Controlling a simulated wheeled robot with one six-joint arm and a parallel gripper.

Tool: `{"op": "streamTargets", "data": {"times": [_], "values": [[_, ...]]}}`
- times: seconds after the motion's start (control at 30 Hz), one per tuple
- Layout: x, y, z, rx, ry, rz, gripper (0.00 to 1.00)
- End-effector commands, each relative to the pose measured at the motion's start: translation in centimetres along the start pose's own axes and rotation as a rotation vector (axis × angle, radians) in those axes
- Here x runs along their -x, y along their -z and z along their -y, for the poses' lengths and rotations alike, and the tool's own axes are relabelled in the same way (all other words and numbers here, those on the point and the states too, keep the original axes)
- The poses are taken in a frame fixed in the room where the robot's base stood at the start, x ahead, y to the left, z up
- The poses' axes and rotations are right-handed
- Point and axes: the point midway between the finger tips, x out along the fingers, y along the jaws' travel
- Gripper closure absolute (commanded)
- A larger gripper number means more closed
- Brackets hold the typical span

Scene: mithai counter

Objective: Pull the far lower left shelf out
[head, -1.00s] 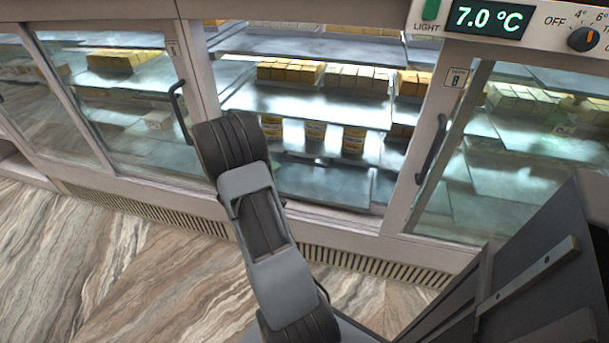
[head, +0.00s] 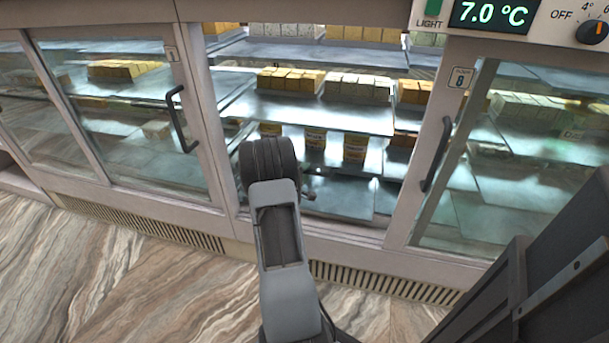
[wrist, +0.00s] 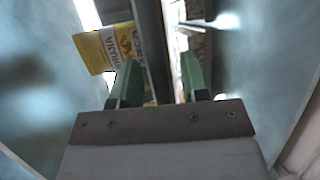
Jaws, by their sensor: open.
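The open middle bay of the glass counter has glossy grey shelves on several levels. The lower left part of the bay is mostly hidden by my arm, so I cannot tell the far lower left shelf's outline. My gripper (wrist: 154,82) is inside the bay, its two green fingers apart. In the wrist view a narrow dark strip and gap run between the fingers, with grey panels on both sides. I see no clear contact. A yellow tub (wrist: 104,50) stands by the left finger.
A glass door with a black handle (head: 181,118) stands left of the bay, another handle (head: 436,155) right. A middle shelf (head: 310,110) hangs over the lower level, with sweet boxes (head: 357,87) at its back. A control panel (head: 520,18) is at top right.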

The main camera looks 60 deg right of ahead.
Motion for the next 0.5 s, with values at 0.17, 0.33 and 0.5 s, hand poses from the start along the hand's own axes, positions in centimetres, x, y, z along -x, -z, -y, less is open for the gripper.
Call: {"op": "streamTargets", "data": {"times": [0.17, 0.33, 0.5], "values": [[-0.64, -0.01, -0.01, 0.000, 0.000, 0.000, 0.59], [-0.67, 0.00, -0.04, 0.000, 0.000, -0.001, 0.59], [-0.65, 0.01, -0.04, 0.000, 0.000, -0.001, 0.66]]}}
